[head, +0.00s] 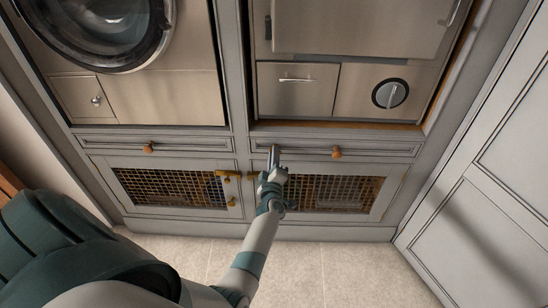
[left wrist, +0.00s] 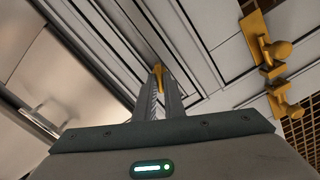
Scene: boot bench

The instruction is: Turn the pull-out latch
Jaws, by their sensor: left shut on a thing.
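My left gripper (head: 274,155) reaches up to the front of the right-hand shallow pull-out (head: 305,144), near its left end. In the left wrist view, its two fingers (left wrist: 158,90) are closed on a small brass piece, which looks like the pull-out latch (left wrist: 159,76). Only part of the latch shows between the fingertips; the rest is hidden by them. In the head view the gripper covers the latch. The pull-out looks flush with the cabinet front. My right gripper is not in view.
Brass catches (head: 222,174) join the mesh doors below; they also show at right in the left wrist view (left wrist: 264,45). A wooden knob (head: 336,153) sits right of my gripper. Steel appliances are above. A white panelled door (head: 493,190) stands at right. The tiled floor (head: 315,270) is clear.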

